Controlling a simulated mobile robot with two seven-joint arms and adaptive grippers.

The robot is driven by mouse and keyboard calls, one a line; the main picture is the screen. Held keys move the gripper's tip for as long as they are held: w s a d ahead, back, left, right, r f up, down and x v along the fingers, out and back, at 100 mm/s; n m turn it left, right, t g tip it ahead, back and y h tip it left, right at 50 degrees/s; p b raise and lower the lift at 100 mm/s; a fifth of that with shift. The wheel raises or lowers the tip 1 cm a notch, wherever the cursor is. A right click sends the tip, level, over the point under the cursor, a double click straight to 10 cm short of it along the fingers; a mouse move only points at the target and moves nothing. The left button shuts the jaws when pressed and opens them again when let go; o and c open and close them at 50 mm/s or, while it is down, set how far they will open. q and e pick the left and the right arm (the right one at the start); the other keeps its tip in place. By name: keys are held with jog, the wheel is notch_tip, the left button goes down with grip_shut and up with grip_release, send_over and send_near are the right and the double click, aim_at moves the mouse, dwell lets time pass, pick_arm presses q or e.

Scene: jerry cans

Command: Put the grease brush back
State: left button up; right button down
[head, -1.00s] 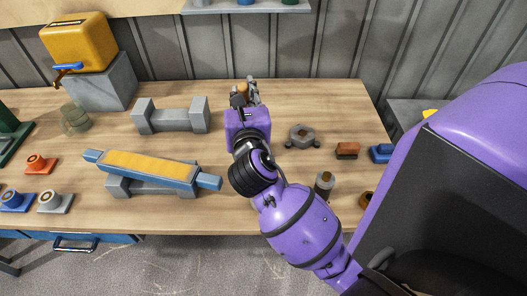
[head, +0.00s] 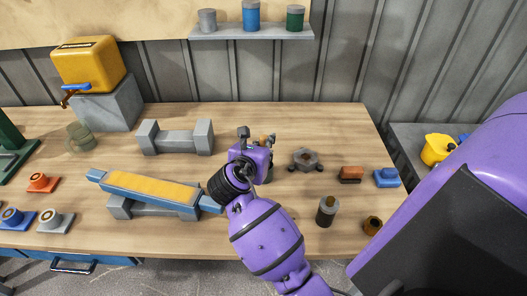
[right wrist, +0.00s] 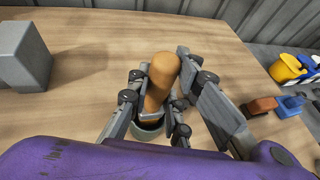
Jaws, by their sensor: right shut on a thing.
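The grease brush shows as a rounded wooden handle (right wrist: 161,78) in the right wrist view. My right gripper (right wrist: 156,102) is shut on this handle; it also shows in the head view (head: 257,138), above the table's middle. A grey-green round pot (right wrist: 148,131) shows just below the handle and between the fingers. The lower end of the brush is hidden, so I cannot tell whether it is inside the pot. My left gripper is in neither view.
A ring-shaped grey holder (head: 305,159), an orange-brown block (head: 350,174), a blue block (head: 387,177) and a dark cylinder (head: 326,212) stand right of my arm. A blue-and-yellow bar (head: 150,188) lies left on a grey stand. A yellow can (head: 90,63) stands at back left.

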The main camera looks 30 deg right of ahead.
jog(key=shift+f, duration=0.95)
jog(key=c, duration=1.6)
grip_release()
jog(key=shift+f, duration=0.1)
jog(key=shift+v, duration=6.05)
